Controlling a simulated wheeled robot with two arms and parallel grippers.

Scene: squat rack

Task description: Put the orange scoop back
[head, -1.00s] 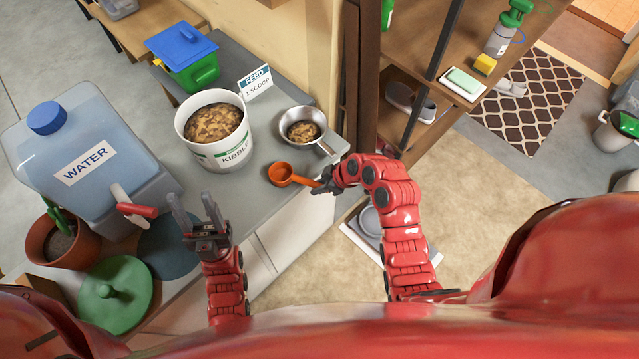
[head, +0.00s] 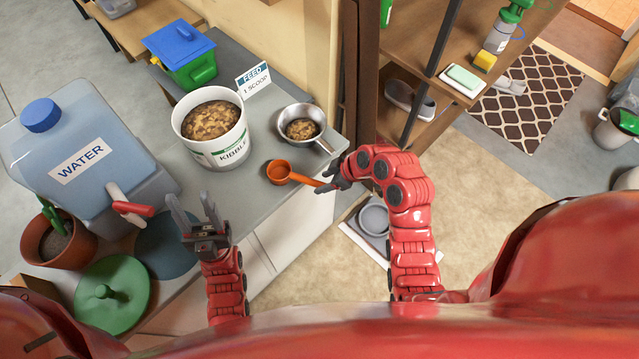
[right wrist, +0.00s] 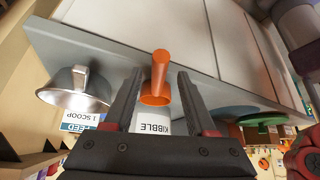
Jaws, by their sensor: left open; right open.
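The orange scoop (head: 279,172) lies on the grey counter (head: 262,200) near its front edge, its handle pointing right toward my right gripper (head: 336,176). My right gripper is open and empty, with its fingers by the handle's end. In the right wrist view the scoop (right wrist: 157,85) shows between the two open fingers (right wrist: 158,95), with visible gaps on both sides. The kibble bucket (head: 221,155), full of kibble, stands left of the scoop. A metal bowl (head: 314,113) with kibble stands behind the scoop. My left gripper (head: 189,203) is open and empty in front of the bucket.
A "FEED 1 SCOOP" sign (head: 253,80) stands behind the bucket. A water container (head: 85,160) with a red-handled tap is at left. A green lid (head: 115,293) and potted plant (head: 55,238) are at the near left. A wooden shelf (head: 410,45) rises right of the counter.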

